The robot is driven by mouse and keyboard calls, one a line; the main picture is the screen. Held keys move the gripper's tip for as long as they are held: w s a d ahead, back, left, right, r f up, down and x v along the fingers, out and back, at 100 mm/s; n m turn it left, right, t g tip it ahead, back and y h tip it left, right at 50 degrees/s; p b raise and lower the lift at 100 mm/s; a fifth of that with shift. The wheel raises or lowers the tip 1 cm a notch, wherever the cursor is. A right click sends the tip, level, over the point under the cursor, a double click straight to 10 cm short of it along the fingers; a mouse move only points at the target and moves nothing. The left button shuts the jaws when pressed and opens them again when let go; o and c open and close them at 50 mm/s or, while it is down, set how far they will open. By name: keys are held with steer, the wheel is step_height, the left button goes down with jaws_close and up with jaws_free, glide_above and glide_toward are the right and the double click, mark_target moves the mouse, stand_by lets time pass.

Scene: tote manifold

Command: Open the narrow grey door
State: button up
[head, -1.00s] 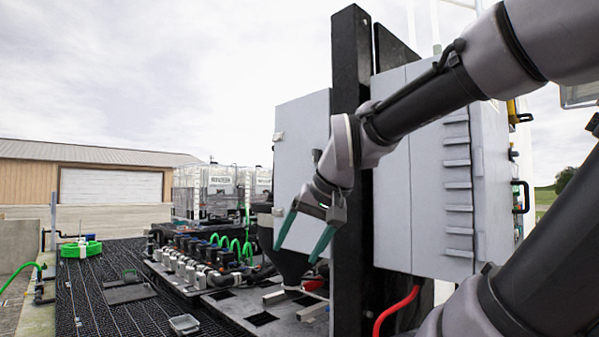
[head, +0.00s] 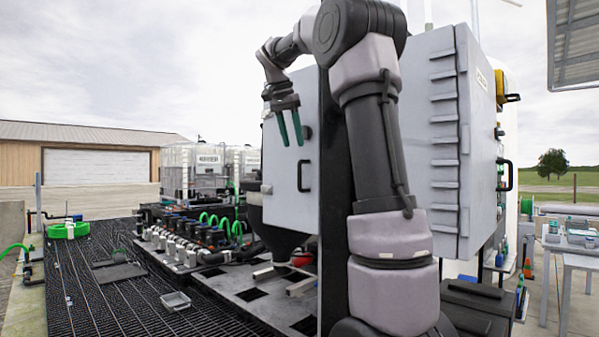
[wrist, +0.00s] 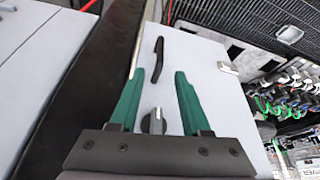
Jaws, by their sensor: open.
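The narrow grey door (head: 290,208) is on the grey cabinet left of the black post, and it looks shut. It carries a black bar handle (head: 304,176) and a dark knob (head: 307,133) above it. In the wrist view the door (wrist: 205,85) fills the middle, with the handle (wrist: 157,60) beyond the fingertips and the knob (wrist: 153,122) between the fingers. My gripper (head: 291,144) is open and empty, with green fingers pointing down, in front of the upper door and above the handle's height. Whether it touches the door cannot be told.
A black post (head: 333,180) stands right of the door, partly behind my arm. A wider grey cabinet (head: 425,60) with its own handle (head: 508,175) is further right. A pipe manifold (head: 190,240) and black grating (head: 120,300) lie at lower left. A table (head: 575,250) stands at far right.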

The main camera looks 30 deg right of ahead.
mark_target(299, 165)
steer(key=x, duration=1)
steer(key=shift+w+d+f, duration=0.1)
steer(key=shift+d+f, duration=0.05)
steer(key=shift+f, duration=0.2)
jaws_close()
stand_by(1.0)
